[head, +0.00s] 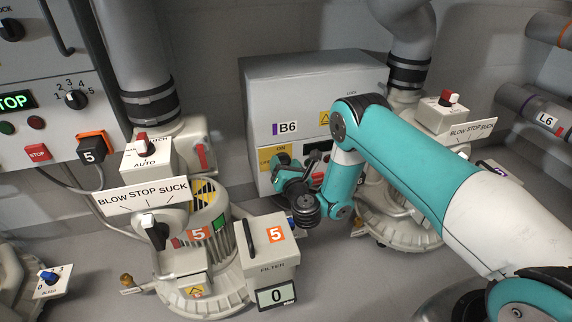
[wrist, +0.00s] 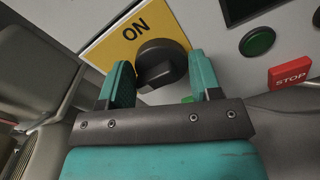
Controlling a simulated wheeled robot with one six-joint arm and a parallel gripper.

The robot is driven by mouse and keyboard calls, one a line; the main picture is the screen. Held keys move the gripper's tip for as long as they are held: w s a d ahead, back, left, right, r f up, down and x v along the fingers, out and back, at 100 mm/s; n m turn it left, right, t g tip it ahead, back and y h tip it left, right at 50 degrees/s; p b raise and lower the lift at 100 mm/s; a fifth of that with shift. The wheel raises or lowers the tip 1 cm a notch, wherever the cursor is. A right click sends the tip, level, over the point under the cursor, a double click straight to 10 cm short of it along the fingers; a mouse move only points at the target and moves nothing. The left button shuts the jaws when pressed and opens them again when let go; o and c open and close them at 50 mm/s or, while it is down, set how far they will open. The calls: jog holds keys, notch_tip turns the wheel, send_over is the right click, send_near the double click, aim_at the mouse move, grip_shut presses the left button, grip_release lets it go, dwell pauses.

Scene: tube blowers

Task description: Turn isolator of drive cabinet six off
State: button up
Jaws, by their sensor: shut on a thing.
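The grey drive cabinet (head: 300,85) labelled B6 stands at the back centre in the head view. Its isolator has a yellow plate (head: 265,155) at the lower left of the front, and the plate also shows in the wrist view (wrist: 108,45) with the word ON. The black isolator knob (wrist: 160,60) sits on this plate, its grip bar lying between my fingers. My gripper (wrist: 161,78) is shut on the knob, one teal finger on each side. In the head view my gripper (head: 287,172) is at the cabinet front and hides the knob.
A green button (wrist: 257,42) and a red STOP button (wrist: 290,75) are right of the isolator. Blower 5 with its BLOW STOP SUCK plate (head: 143,194) and filter box (head: 268,245) stands left and in front of my gripper. Another blower (head: 390,228) stands behind my arm.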

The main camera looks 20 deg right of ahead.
aim_at(280, 95)
jog(key=shift+n+b, duration=0.35)
jog(key=shift+n, duration=2.05)
jog(key=shift+a, duration=0.1)
jog(key=o, duration=0.9)
jog(key=shift+r, duration=0.15)
notch_tip(280, 95, up, 20)
jog(key=p, duration=1.9)
jog(key=shift+s, duration=0.1)
